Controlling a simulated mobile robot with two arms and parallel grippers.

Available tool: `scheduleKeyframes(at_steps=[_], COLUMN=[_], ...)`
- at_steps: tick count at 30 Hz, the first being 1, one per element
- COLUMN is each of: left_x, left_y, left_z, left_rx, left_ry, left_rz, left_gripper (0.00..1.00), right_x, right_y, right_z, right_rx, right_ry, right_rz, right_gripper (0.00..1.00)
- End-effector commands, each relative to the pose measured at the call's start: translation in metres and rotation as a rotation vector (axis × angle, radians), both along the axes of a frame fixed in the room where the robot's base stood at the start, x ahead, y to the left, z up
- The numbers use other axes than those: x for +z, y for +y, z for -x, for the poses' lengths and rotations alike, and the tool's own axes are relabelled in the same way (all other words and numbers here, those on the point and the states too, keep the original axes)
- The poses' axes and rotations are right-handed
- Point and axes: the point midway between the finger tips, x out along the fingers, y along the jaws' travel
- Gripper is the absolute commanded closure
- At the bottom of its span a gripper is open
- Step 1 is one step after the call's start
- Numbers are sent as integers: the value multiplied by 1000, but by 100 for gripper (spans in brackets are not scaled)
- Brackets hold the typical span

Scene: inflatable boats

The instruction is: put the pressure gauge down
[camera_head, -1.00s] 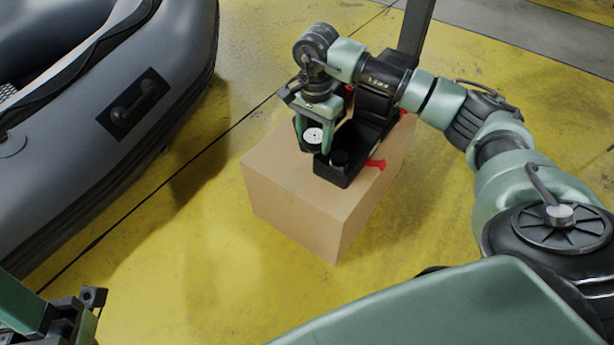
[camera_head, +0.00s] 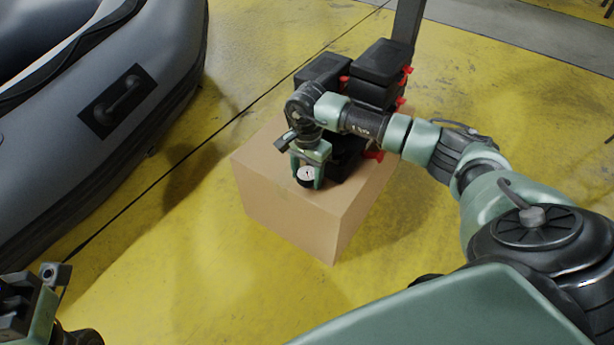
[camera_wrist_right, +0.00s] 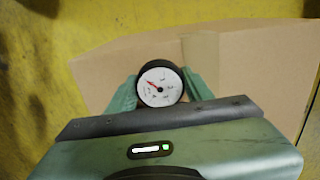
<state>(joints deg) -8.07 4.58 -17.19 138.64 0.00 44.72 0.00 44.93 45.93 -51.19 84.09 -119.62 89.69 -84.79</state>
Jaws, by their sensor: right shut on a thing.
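The pressure gauge (camera_head: 305,175) is round and black with a white dial. It sits between the fingers of my right gripper (camera_head: 307,180), which is shut on it, over the top of a cardboard box (camera_head: 285,200). In the right wrist view the gauge (camera_wrist_right: 160,84) shows its dial and a red needle, with a green finger of the right gripper (camera_wrist_right: 160,92) on each side. I cannot tell whether the gauge touches the box top. Part of my left gripper (camera_head: 40,290) shows at the lower left; its fingertips are not clear.
Black cases (camera_head: 380,62) with red latches are stacked at the back of the box, close behind my right gripper. A grey inflatable boat (camera_head: 160,60) lies at the left. The yellow floor (camera_head: 190,270) in front of the box is clear.

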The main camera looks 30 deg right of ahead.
Motion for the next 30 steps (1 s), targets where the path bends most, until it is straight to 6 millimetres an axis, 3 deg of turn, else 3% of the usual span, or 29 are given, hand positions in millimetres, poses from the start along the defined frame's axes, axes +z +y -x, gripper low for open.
scheduleKeyframes(at_steps=[10, 11, 12, 13, 23, 26, 30], left_x=[0, 2, 2, 2, 4, 8, -2], left_y=[0, 0, 0, 0, 0, 0, 1], left_z=[0, 0, 0, 0, 0, 1, 1], left_rx=[1, 0, 0, 0, -1, -1, -2], left_ry=[-6, -10, -10, -10, -10, -12, 49], left_rz=[0, 0, 0, 0, 0, 2, 3], left_gripper=[53, 53, 53, 53, 53, 53, 53], right_x=[-4, -3, -3, -3, -1, 9, 36], right_y=[0, 0, 0, 0, 0, -1, -1], right_z=[0, 0, 0, 0, 0, 0, -1], right_rx=[0, 0, -1, -1, -1, -1, -1], right_ry=[0, 0, 0, 0, 0, -1, -2], right_rz=[1, 1, 1, 1, 1, 1, 2], right_gripper=[93, 43, 32, 27, 27, 27, 27])
